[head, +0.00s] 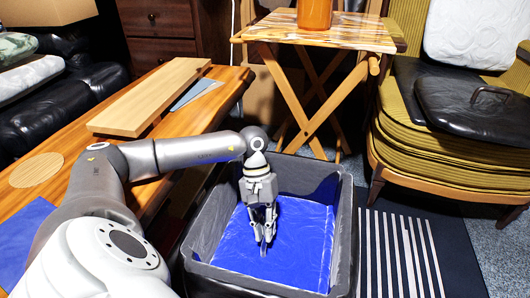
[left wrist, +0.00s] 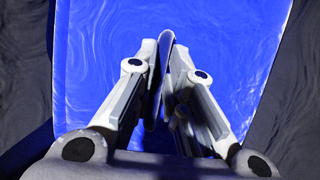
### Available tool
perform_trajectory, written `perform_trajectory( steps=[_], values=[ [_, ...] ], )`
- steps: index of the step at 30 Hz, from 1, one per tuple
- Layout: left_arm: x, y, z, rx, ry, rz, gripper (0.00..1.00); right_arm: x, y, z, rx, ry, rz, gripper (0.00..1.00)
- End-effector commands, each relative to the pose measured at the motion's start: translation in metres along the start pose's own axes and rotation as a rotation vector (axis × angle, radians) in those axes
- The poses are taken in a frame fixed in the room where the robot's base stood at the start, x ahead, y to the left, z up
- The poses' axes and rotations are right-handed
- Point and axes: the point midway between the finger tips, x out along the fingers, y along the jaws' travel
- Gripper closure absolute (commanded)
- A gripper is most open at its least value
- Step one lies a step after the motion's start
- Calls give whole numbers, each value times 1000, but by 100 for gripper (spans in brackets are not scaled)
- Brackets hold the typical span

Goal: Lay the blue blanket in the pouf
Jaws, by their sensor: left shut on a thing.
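The blue blanket (head: 290,235) lies spread inside the dark grey open pouf (head: 343,235), mostly flat with light wrinkles. My left gripper (head: 266,238) points down inside the pouf, over the left middle part of the blanket. In the left wrist view, the left gripper (left wrist: 163,50) is shut on a thin raised fold of the blue blanket (left wrist: 95,70). The pouf's dark wall (left wrist: 285,135) shows beside the blanket there. My right gripper is not in view.
A wooden bench (head: 75,185) with a long board (head: 150,97) stands left of the pouf. A folding table (head: 318,32) with an orange jar (head: 314,14) is behind it. A cushioned chair (head: 450,160) and a striped mat (head: 455,255) are at the right.

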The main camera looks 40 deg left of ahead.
Motion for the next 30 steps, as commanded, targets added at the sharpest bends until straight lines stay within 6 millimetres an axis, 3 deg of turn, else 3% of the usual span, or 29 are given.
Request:
perform_trajectory(
  steps=[11, 12, 17, 24, 27, 30],
  values=[
    [16, -1, 0, 4, -18, -1, 100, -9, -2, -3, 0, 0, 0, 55],
    [16, -1, 0, 3, -18, -1, 85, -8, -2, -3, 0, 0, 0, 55],
    [16, -2, 0, 4, -18, -1, 65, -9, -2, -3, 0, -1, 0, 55],
    [17, -2, 0, 4, -17, -2, 63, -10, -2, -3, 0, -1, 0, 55],
    [18, -3, 0, 2, -19, -4, 50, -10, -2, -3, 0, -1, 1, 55],
    [18, -3, 0, 3, -20, -4, 49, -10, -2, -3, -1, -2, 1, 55]
  ],
)
